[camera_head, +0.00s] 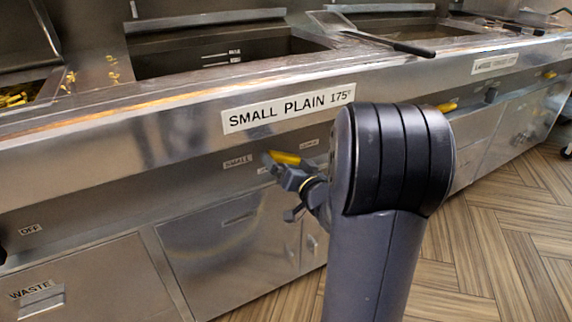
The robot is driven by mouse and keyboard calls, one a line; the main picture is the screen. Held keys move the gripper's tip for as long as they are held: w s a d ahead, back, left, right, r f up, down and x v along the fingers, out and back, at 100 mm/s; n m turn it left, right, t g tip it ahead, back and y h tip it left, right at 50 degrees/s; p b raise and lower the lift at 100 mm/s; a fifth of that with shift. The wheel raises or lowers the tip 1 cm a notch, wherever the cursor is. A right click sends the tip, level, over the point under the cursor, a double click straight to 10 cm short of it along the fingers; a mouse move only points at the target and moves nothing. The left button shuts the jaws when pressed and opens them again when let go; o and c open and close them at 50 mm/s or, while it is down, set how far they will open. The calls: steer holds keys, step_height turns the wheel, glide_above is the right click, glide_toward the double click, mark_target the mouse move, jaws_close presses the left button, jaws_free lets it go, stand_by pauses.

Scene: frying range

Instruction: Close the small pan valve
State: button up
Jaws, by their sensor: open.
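The small pan valve's yellow handle (286,158) shows on the front panel of the frying range, below the "SMALL PLAIN 175°" sign (290,107). A "SMALL" label (238,161) is on the panel to its left. My gripper (276,166) is open, with its fingers at the handle's left end. I cannot tell whether the fingers touch the handle or are just in front of it. My arm hides the panel to the right of the gripper.
The small fryer vat (225,52) is above, with a long-handled tool (375,38) on the counter to its right. Other yellow handles (447,106) (550,74) are farther right. A cabinet door (225,250) is below. Wooden floor (500,240) lies clear at right.

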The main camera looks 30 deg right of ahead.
steer(key=shift+w, duration=0.1)
steer(key=shift+c, duration=0.3)
steer(key=c, duration=0.6)
steer(key=shift+f+n+b, duration=0.2)
steer(key=shift+n+b, duration=0.6)
steer(key=shift+n, duration=0.3)
steer(key=shift+c, duration=0.2)
steer(key=shift+d+r+n+b, duration=0.15)
steer(key=shift+n+b, duration=0.55)
steer(key=shift+n, duration=1)
steer(key=o, duration=0.7)
steer(key=s+p, duration=0.3)
steer(key=s, duration=0.8)
steer(key=shift+d, duration=0.15)
